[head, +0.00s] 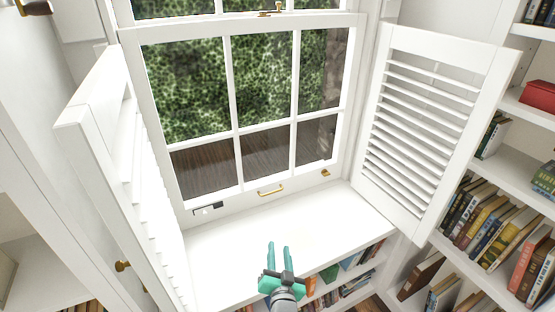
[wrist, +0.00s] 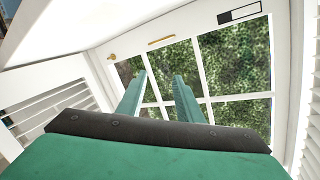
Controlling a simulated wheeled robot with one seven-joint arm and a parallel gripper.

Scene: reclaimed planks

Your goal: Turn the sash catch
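The brass sash catch (head: 270,12) sits on the meeting rail of the white sash window, at the top edge of the head view. It is small there, and I cannot tell which way its lever points. I do not make it out in the wrist view. My gripper (head: 278,246) is low in the head view, in front of the window seat and well below the catch. Its two teal fingers are apart with nothing between them. In the wrist view the fingers (wrist: 160,78) point toward the window panes.
White louvred shutters stand open at left (head: 100,130) and right (head: 430,130). The window sill (head: 290,235) is bare. A brass pull (head: 270,190) and a small brass fitting (head: 325,173) are on the bottom rail. Bookshelves (head: 530,105) fill the right side.

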